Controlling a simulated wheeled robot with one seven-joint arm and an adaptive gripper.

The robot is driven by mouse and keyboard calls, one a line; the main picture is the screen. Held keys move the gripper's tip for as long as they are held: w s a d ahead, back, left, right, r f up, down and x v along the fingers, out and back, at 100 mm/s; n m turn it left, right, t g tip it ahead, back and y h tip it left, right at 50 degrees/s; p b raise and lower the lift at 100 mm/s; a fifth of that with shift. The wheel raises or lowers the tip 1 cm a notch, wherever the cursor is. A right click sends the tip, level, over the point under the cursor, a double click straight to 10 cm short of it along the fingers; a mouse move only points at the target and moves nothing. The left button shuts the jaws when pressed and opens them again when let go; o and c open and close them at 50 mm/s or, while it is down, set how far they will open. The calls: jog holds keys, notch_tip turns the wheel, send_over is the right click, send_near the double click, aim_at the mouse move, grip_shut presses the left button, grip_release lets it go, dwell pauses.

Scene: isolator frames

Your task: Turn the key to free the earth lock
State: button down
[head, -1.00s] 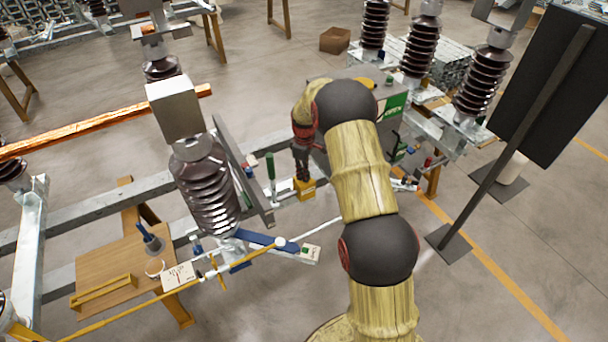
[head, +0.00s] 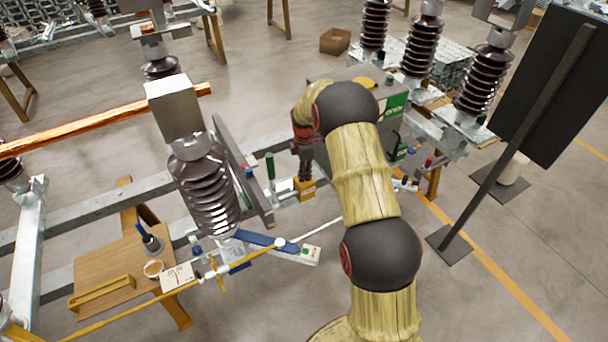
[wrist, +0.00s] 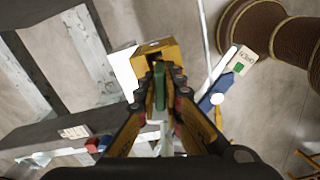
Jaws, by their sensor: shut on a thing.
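The yellow lock box (head: 305,190) sits on the frame beside the steel beam. In the wrist view the lock (wrist: 153,50) is straight ahead of my gripper, with a dark opening in its face. A green key-like piece (wrist: 159,84) stands at this opening, between my fingertips. My gripper (wrist: 160,95) is shut on this green key. In the head view my gripper (head: 304,172) points down just above the lock, and the key is hidden there. How far the key is turned I cannot tell.
A green upright handle (head: 270,166) stands left of my gripper on the beam. A brown ribbed insulator (head: 207,192) rises farther left. A grey cabinet with a green sign (head: 394,106) is behind my arm. A blue bar (head: 262,240) and yellow rod lie in front.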

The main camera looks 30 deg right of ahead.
jog(key=n, duration=0.5)
jog(key=shift+n, duration=0.4)
jog(key=c, duration=1.6)
grip_release()
jog(key=shift+o, duration=1.1)
jog(key=o, duration=0.4)
jog(key=shift+c, duration=0.2)
notch_tip(320, 180, up, 12)
jog(key=shift+f, duration=0.1)
